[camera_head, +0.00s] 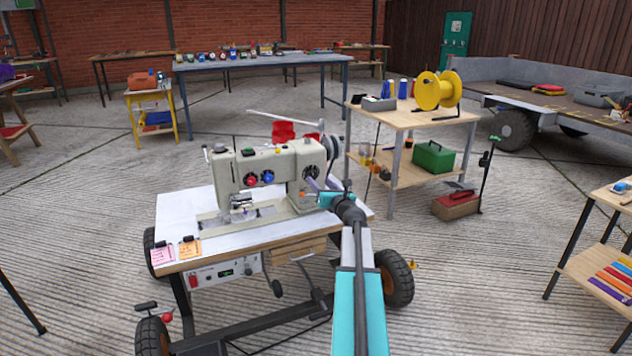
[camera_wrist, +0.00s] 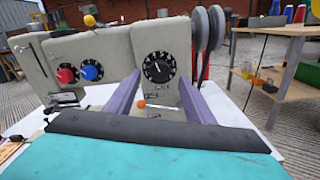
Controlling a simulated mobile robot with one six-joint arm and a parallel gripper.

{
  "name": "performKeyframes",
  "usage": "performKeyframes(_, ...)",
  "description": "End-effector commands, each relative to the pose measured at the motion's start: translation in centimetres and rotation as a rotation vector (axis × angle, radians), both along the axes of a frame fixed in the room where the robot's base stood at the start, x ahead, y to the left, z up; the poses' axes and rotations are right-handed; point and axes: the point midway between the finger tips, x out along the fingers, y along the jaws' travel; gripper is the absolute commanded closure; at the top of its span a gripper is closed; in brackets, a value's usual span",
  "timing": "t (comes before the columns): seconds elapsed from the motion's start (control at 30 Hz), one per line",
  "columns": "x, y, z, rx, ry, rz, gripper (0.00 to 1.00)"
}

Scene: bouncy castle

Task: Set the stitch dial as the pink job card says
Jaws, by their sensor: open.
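A beige sewing machine (camera_head: 262,172) stands on a wheeled table. A black stitch dial with white marks (camera_wrist: 158,68) is on the machine's right column; its numbers are too small to read. The dial also shows in the head view (camera_head: 309,173), close to my gripper. My gripper (camera_wrist: 152,95) is open, its two purple fingers apart and pointing at the column, just below and either side of the dial, with nothing between them. A pink job card (camera_head: 163,253) lies clipped at the table's front left corner; its writing is not legible here.
An orange card (camera_head: 189,248) lies beside the pink one. A red knob (camera_wrist: 66,76) and a blue knob (camera_wrist: 91,70) sit left of the dial. Below it, a lever with an orange ball (camera_wrist: 141,103) juts out between my fingers. Grey discs (camera_wrist: 207,30) stand at the right.

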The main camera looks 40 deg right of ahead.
Motion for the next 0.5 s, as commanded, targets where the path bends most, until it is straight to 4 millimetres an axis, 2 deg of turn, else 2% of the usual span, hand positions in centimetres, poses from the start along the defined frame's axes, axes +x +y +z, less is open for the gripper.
performKeyframes(0.2,2.2,-0.9,-0.2,-0.001,0.001,0.001,0.51)
performKeyframes(0.5,3.8,-1.6,-0.1,0.0,0.0,0.0,0.51)
